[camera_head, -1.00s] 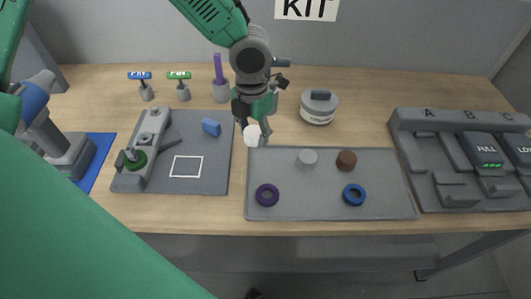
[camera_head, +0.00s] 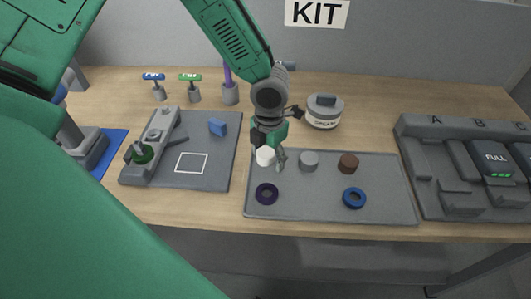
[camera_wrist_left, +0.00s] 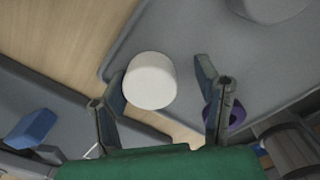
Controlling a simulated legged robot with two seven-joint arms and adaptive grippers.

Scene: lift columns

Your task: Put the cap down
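The white cap (camera_head: 265,156) is at the back left corner of the grey parts tray (camera_head: 310,205). In the left wrist view the cap (camera_wrist_left: 150,81) lies between the spread fingers of my left gripper (camera_wrist_left: 160,85), close against the left-hand finger, with a clear gap to the right-hand one. My left gripper (camera_head: 268,158) is low over that corner and open. I cannot tell whether the cap touches the tray. My right gripper is not in view.
On the tray are a grey cylinder (camera_head: 309,160), a brown cylinder (camera_head: 348,163), a purple ring (camera_head: 267,193) and a blue ring (camera_head: 354,198). A labelled round jar (camera_head: 324,113) stands behind. A grey fixture board (camera_head: 215,175) is to the left. The tray's front middle is clear.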

